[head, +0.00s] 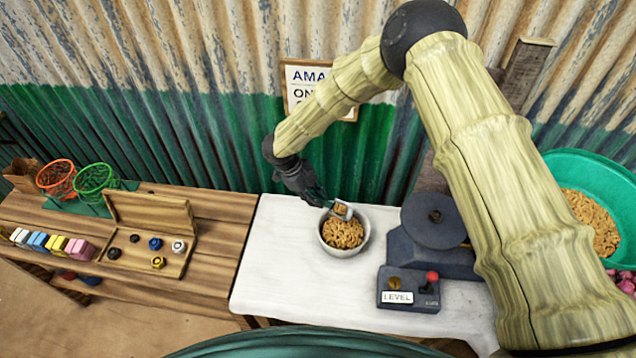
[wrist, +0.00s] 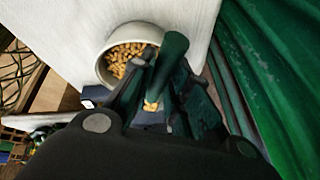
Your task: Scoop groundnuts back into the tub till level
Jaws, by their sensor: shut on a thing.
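My gripper (head: 318,198) is shut on the green handle of a scoop (head: 342,210), which holds some groundnuts over the back rim of a pale bowl (head: 327,243). The bowl holds groundnuts (head: 344,234) and stands on the white table. In the wrist view my gripper (wrist: 160,85) grips the green handle (wrist: 172,50), with the bowl (wrist: 104,72) just beyond it; the fingers hide most of the scoop. A wide green tub (head: 572,165) at the right holds more groundnuts (head: 592,222); my arm hides its left part.
A dark balance with a round plate (head: 433,222) stands right of the bowl, behind a box marked LEVEL (head: 398,298) with a red-knobbed lever (head: 431,278). A wooden weight box (head: 150,250) and wire baskets (head: 93,179) stand at the left. The white table's (head: 275,265) left part is clear.

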